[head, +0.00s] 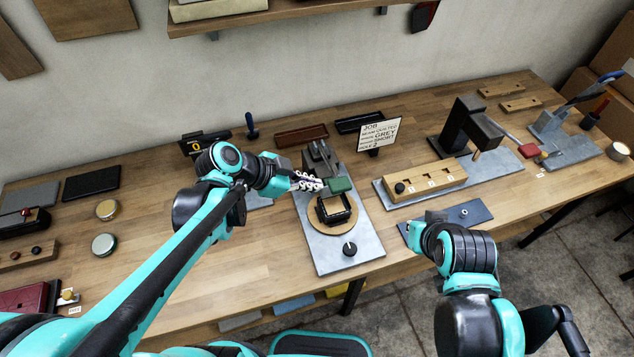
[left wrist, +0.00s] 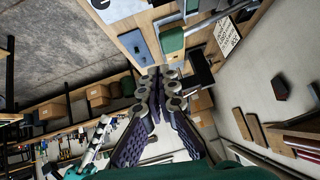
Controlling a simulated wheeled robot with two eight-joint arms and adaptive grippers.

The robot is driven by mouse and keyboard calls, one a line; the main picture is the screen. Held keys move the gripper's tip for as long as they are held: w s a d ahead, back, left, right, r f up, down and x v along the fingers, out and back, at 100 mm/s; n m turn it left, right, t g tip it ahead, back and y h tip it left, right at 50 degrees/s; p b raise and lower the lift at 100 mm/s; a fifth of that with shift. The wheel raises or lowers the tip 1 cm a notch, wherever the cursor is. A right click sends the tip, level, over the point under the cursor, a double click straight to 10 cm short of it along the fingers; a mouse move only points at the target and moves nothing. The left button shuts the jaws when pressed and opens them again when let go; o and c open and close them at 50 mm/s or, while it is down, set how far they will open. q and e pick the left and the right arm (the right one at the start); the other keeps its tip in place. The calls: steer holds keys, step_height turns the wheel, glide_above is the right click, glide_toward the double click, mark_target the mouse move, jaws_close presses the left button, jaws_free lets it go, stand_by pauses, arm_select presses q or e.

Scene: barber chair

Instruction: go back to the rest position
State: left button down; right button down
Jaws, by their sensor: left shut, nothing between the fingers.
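My left gripper (head: 318,184) reaches in from the left over the workbench (head: 165,265). Its fingers are together and empty, beside a dark green block (head: 340,185) on a grey machine; I cannot tell if they touch it. In the left wrist view the left gripper's fingers (left wrist: 155,75) also meet at their tips with nothing held. My right arm shows at the lower right in the head view, bent in front of the bench edge. Its gripper is not visible.
Below the left gripper a round wooden disc (head: 322,228) carries a black square frame (head: 334,207) on a grey plate (head: 325,254). A job sign (head: 380,133) stands behind. A wooden block with holes (head: 437,183) and a dark press (head: 470,122) are to the right.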

arm_select(q)
steer(key=shift+w, duration=0.1)
stand_by(0.7)
steer(key=s+a+f+n+t+y+b, duration=0.2)
steer(key=s+a+f+n+y+b, duration=0.5)
steer(key=a+f+n+b, duration=0.5)
steer(key=s+n, duration=0.2)
steer(key=shift+s+f+y+b, duration=0.15)
steer(key=shift+s+y+b, duration=0.15)
steer(key=shift+s+y, duration=0.1)
steer(key=shift+a, duration=0.1)
steer(key=c, duration=2.3)
jaws_free()
